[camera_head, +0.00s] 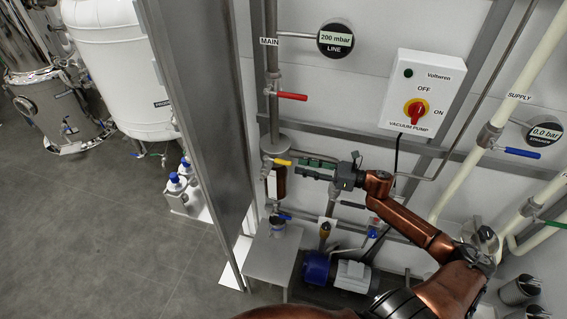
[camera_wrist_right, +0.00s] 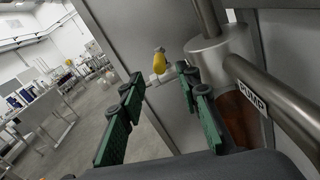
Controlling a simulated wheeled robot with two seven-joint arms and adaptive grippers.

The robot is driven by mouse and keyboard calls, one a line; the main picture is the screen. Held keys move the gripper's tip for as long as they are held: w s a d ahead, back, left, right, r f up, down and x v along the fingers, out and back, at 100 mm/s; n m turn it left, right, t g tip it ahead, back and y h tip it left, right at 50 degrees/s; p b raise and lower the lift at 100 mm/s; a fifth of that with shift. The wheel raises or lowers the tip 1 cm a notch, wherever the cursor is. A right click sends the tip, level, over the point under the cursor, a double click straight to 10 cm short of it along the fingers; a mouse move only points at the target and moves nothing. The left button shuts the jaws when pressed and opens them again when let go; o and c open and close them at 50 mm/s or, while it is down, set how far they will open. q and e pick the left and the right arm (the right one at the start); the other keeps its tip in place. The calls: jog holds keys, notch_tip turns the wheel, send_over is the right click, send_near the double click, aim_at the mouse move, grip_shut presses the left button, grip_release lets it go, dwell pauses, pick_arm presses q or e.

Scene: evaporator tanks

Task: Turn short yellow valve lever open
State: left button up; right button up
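The short yellow valve lever (camera_head: 281,161) points to the right from a pipe fitting below the round metal flange in the head view. In the right wrist view the yellow lever (camera_wrist_right: 159,62) shows end-on, just beyond the gap between the fingertips. My right gripper (camera_head: 304,166) has green finger pads and stands just right of the lever. In the wrist view its fingers (camera_wrist_right: 163,82) are spread open with nothing between them, and the lever appears apart from them. My left gripper is not in view.
A metal column (camera_head: 188,110) stands left of the valve. A red lever (camera_head: 291,96) sits above it on the main pipe. The vacuum pump switch box (camera_head: 424,92) is on the wall at upper right. A small metal table (camera_head: 272,256) stands below. The PUMP pipe (camera_wrist_right: 275,95) runs close right of the fingers.

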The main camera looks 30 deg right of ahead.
aim_at(284, 164)
jog(key=p+x, duration=0.1)
jog(key=x, duration=0.6)
jog(key=shift+w+a, duration=0.15)
jog(key=shift+a, duration=0.1)
jog(key=shift+c, duration=0.3)
grip_shut()
jog(key=shift+a, duration=0.1)
